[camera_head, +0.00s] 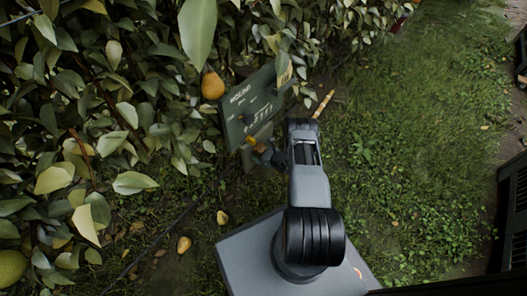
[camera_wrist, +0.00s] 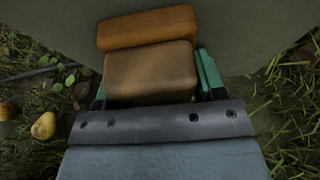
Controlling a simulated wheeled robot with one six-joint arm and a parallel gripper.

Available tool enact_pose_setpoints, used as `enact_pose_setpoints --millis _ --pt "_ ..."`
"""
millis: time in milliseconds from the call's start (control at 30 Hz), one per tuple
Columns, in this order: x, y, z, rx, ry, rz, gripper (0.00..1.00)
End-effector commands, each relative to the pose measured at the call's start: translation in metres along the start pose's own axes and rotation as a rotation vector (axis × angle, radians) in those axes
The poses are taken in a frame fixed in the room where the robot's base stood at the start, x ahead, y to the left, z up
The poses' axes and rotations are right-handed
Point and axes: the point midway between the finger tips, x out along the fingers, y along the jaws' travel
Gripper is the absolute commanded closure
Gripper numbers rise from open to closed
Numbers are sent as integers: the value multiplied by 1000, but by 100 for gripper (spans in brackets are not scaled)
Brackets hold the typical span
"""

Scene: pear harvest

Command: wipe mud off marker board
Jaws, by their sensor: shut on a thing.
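The marker board (camera_head: 247,112) is a dark green panel with pale lettering, standing upright at the hedge. It fills the upper part of the wrist view (camera_wrist: 235,30). My gripper (camera_wrist: 153,82) is shut on a brown block with an orange-brown front, which looks like a sponge (camera_wrist: 148,28). The sponge's front is close to the board's face; I cannot tell if it touches. In the head view, a small orange bit of the sponge (camera_head: 249,140) shows at the board's lower edge, beside my gripper (camera_head: 262,150). No clear mud patch can be made out on the board.
A leafy hedge (camera_head: 110,120) fills the left. An orange-yellow pear (camera_head: 212,85) hangs at the board's left edge. Fallen pears lie on the ground, one at the lower left (camera_head: 184,244). A yellowish stick (camera_head: 323,103) is right of the board. Grass (camera_head: 420,130) is open to the right.

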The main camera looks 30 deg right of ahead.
Motion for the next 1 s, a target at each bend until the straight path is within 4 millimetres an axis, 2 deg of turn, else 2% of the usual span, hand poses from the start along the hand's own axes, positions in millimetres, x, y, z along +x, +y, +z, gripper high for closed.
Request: enact_pose_setpoints --millis 600,1000 --pt "-3 33 -2 1 1 -3 59" --pt "-6 35 -4 1 1 -4 59"
